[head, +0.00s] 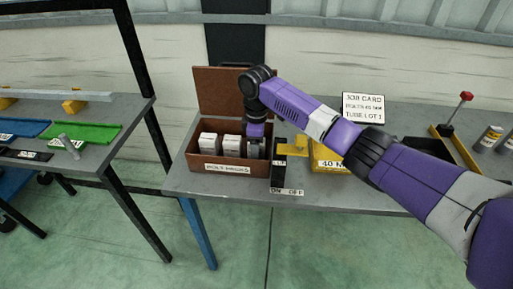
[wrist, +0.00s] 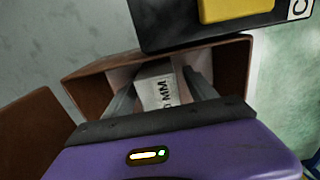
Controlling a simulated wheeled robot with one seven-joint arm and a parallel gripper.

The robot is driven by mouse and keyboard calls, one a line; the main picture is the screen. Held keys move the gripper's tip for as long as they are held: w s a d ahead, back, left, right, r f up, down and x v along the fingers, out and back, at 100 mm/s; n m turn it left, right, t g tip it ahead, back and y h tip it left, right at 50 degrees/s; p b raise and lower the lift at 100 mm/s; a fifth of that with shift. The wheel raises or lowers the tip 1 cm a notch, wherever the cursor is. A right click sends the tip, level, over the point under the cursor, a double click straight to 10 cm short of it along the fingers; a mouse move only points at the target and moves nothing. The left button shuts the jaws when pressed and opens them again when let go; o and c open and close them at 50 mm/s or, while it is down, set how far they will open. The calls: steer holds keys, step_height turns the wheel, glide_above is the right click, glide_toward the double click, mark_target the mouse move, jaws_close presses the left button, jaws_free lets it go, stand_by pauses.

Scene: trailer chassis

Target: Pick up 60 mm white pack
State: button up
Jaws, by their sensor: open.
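A white pack (wrist: 155,88) with printing that ends in "0 MM" lies between my fingers in the wrist view; its first digit is hidden. My gripper (wrist: 160,80) is open, with one finger on each side of this pack; I cannot tell whether they touch it. In the head view my gripper (head: 254,146) points down into the right end of a brown open-lidded box (head: 196,160). Two other white packs, one at the left (head: 208,143) and one in the middle (head: 232,145), stand in the box. The pack under my gripper is mostly hidden there.
A black switch unit (head: 279,172) marked ON/OFF stands close to the box's right side. A yellow bin (head: 328,160) is beyond it, under my arm. The box's raised lid (head: 222,90) stands behind the packs. A card sign (head: 363,108) stands farther right.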

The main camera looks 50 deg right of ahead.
steer(key=shift+f, duration=0.1)
steer(key=shift+c, duration=0.4)
jaws_close()
